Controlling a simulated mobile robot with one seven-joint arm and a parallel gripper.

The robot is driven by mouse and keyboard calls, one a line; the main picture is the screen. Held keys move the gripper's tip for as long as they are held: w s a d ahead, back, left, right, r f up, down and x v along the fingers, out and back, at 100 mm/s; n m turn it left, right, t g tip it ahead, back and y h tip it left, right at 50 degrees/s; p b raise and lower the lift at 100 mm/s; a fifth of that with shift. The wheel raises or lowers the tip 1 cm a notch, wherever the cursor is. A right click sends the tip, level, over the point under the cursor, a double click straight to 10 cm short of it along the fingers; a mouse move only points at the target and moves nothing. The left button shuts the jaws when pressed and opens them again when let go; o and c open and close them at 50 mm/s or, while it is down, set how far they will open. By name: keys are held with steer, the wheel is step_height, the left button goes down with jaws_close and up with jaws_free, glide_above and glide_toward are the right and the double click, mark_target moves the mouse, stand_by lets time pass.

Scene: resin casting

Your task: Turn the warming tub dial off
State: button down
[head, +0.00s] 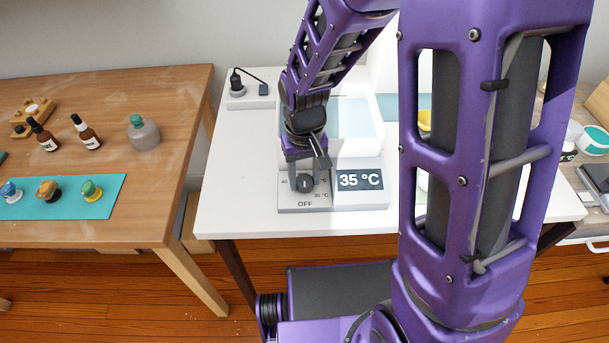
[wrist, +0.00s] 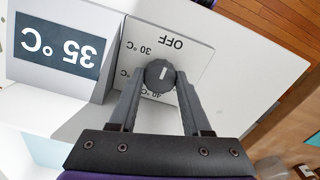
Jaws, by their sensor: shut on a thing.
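The warming tub dial (wrist: 160,75) is a dark round knob with a short white mark on a light grey panel (wrist: 195,62). In the wrist view the panel's labels are upside down, with OFF at the top, and the white mark runs roughly up and down. I cannot tell exactly which label it points at. My gripper (wrist: 158,82) is shut on the dial, one finger on each side. In the head view my gripper (head: 305,182) reaches down onto the dial from above. The display (head: 360,180) beside it reads 35 °C. The warming tub (head: 352,118) stands behind, holding pale blue liquid.
A power socket (head: 240,92) sits at the white table's back left. My arm hides much of the right side.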

mark_target(304, 180)
steer(key=shift+c, duration=1.8)
jaws_free()
step_height(304, 180, up, 17)
steer(key=p, duration=0.3)
steer(key=shift+r, duration=0.2)
